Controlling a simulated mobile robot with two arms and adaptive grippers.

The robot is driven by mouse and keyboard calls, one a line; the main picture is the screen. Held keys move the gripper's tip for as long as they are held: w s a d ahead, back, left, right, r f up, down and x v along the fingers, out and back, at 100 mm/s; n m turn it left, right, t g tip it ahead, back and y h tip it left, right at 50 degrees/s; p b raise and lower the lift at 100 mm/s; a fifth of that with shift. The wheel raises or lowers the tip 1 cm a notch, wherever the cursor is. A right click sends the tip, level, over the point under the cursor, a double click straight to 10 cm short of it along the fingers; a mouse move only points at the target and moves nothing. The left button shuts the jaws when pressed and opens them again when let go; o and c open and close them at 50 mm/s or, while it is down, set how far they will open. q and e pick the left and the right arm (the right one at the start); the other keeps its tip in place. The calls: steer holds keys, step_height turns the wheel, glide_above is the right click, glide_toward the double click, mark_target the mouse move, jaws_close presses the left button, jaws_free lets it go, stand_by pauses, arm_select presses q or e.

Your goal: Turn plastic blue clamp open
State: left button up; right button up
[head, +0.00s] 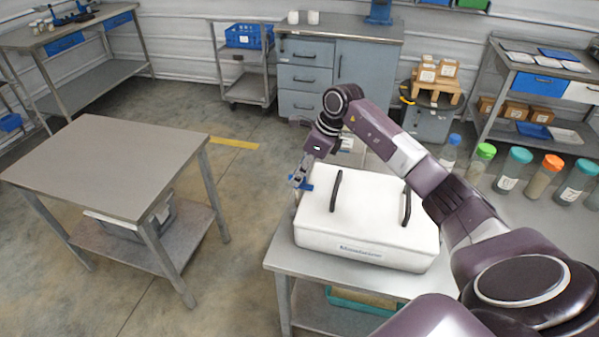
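A white hopper box (345,222) with a lid and two black handles stands on a grey metal table. A small blue clamp (306,187) shows at the far left edge of the box. My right gripper (298,182) is at that edge, pointing down, right at the blue clamp. Its fingers partly cover the clamp, and I cannot tell whether they are apart or closed on it. My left gripper is not in view.
Jars with coloured lids (514,169) stand on a surface at the right. An empty grey table (105,160) stands at the left, with open floor between. A cart with a blue crate (248,36) and a grey cabinet (335,62) stand at the back.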

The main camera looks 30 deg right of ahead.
jaws_close()
steer(key=shift+m, duration=0.4)
steer(key=m+h, duration=0.1)
steer(key=m, duration=0.1)
steer(key=shift+m+t, duration=0.4)
steer(key=m, duration=0.1)
steer(key=m+h+b, duration=0.1)
steer(key=m, duration=0.1)
steer(key=shift+a+m, duration=0.2)
steer(key=shift+m, duration=0.1)
steer(key=m+h+b, duration=0.1)
steer(key=m, duration=0.2)
steer(key=m+h+b, duration=0.1)
steer(key=m+b, duration=0.1)
steer(key=m, duration=0.1)
steer(key=shift+w+a+h, duration=0.1)
steer(key=shift+a+h, duration=0.1)
steer(key=shift+h, duration=0.2)
steer(key=shift+r+m+g+h+b, duration=0.1)
steer(key=shift+m+g+h+b, duration=0.25)
steer(key=shift+m, duration=0.85)
steer(key=shift+m+g+h+b, duration=0.25)
steer(key=shift+m+h+b, duration=0.15)
steer(key=shift+m, duration=0.8)
